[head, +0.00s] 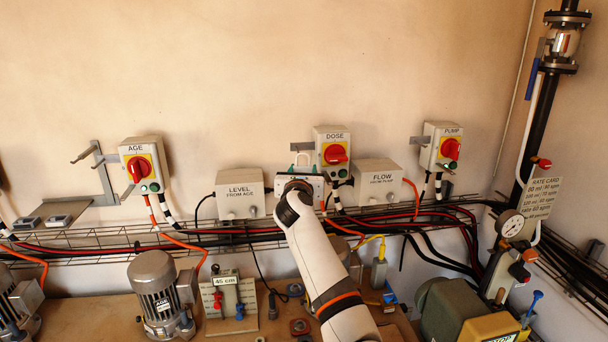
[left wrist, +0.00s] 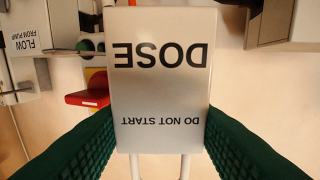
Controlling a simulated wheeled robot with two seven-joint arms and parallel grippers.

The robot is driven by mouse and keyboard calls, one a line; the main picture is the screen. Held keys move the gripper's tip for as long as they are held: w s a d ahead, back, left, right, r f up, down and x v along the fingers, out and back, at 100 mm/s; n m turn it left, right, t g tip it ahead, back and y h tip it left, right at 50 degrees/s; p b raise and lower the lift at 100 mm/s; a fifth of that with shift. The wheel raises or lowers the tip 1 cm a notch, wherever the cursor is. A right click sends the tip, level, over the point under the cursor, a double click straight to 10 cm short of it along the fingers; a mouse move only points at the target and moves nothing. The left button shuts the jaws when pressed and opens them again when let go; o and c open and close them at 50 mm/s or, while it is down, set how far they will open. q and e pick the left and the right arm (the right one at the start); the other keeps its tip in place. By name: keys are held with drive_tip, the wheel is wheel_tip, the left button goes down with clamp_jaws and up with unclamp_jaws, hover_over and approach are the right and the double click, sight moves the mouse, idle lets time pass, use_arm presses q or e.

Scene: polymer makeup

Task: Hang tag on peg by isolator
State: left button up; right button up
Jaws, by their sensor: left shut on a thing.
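My left gripper (head: 300,178) is shut on a white tag, with its green fingers (left wrist: 160,145) on either side of it. The tag (left wrist: 160,85) reads DOSE and DO NOT START, upside down in the left wrist view. Its pale loop (head: 303,158) shows above the gripper in the head view. The DOSE isolator (head: 333,155) has a red handle and is just right of the loop. A grey peg bracket (head: 302,146) sticks out left of this isolator, close to the loop. I cannot tell whether they touch. My right gripper is not in view.
AGE (head: 145,165) and PUMP (head: 441,147) isolators have brackets beside them. LEVEL (head: 240,194) and FLOW (head: 376,181) boxes flank the gripper. A cable tray (head: 110,242) runs below. Motors (head: 158,290) and fittings crowd the bench. The wall above is clear.

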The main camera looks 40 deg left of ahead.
use_arm(q)
drive_tip(key=shift+x, duration=0.8)
drive_tip(key=w+a, duration=0.1)
drive_tip(key=a, duration=0.1)
drive_tip(key=w+a+f, duration=0.1)
drive_tip(key=w+a, duration=0.1)
drive_tip(key=shift+a+f, duration=0.15)
drive_tip(key=shift+f, duration=0.05)
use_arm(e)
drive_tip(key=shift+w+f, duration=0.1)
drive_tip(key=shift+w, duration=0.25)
use_arm(q)
drive_tip(key=o, duration=1)
drive_tip(key=shift+o, duration=0.2)
